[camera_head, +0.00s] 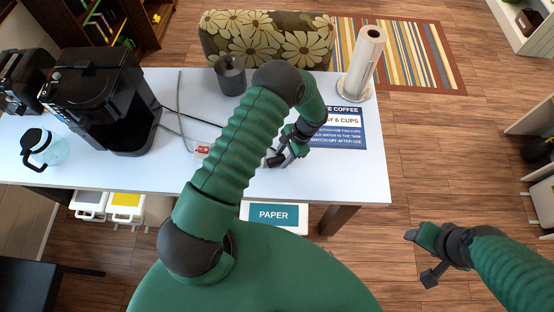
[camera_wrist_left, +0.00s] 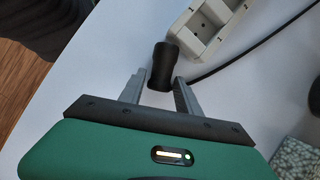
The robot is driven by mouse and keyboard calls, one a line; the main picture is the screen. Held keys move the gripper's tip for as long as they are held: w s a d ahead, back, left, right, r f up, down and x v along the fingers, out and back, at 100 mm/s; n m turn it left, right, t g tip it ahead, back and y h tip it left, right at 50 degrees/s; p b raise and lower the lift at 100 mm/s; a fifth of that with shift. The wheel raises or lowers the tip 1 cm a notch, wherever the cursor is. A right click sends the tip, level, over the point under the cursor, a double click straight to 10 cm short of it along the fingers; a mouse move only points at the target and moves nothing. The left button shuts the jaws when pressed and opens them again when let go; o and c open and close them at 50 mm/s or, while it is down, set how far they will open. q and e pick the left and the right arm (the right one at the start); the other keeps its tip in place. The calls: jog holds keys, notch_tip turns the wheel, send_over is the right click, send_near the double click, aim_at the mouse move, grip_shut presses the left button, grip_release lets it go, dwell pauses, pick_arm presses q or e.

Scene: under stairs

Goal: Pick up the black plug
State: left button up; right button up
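The black plug (camera_wrist_left: 162,66) lies on the white table, with its black cable (camera_wrist_left: 250,52) running off to the upper right in the left wrist view. My left gripper (camera_wrist_left: 162,92) is open, with its two grey fingertips on either side of the plug's near end. A gap shows beside the plug, so it does not look gripped. In the head view my left gripper (camera_head: 280,160) is low over the table, and I cannot clearly tell the plug from the dark fingers. My right gripper (camera_head: 420,257) is open and empty, off the table at the right.
A pale power strip (camera_wrist_left: 205,25) lies just beyond the plug; its red-switch end (camera_head: 203,150) shows beside my left arm.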

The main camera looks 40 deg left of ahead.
aim_at(280, 159)
pick_arm(q)
jog(key=shift+a, duration=0.15)
grip_shut()
jog(key=shift+r, duration=0.1)
jog(key=shift+r+b, duration=0.55)
jog(key=shift+r, duration=0.1)
jog(key=shift+d+r+b, duration=0.25)
jog(key=shift+r+b, duration=0.05)
jog(key=shift+r, duration=0.15)
jog(key=shift+d+r+b, duration=0.2)
jog(key=shift+r+b, duration=0.1)
jog(key=shift+r, duration=0.15)
jog(key=s+d+b, duration=0.1)
jog(key=d, duration=0.3)
jog(key=s+d+r+b, duration=0.1)
jog(key=d+b, duration=0.1)
jog(key=d, duration=0.3)
jog(key=s+d+b, duration=0.1)
jog(key=s+d, duration=0.1)
jog(key=d, duration=0.3)
jog(key=shift+r+b, duration=0.25)
jog(key=shift+b, duration=0.1)
jog(key=shift+s+d+r, duration=0.1)
jog(key=shift+d+r, duration=0.05)
jog(key=shift+d, duration=0.35)
jog(key=shift+a, duration=0.1)
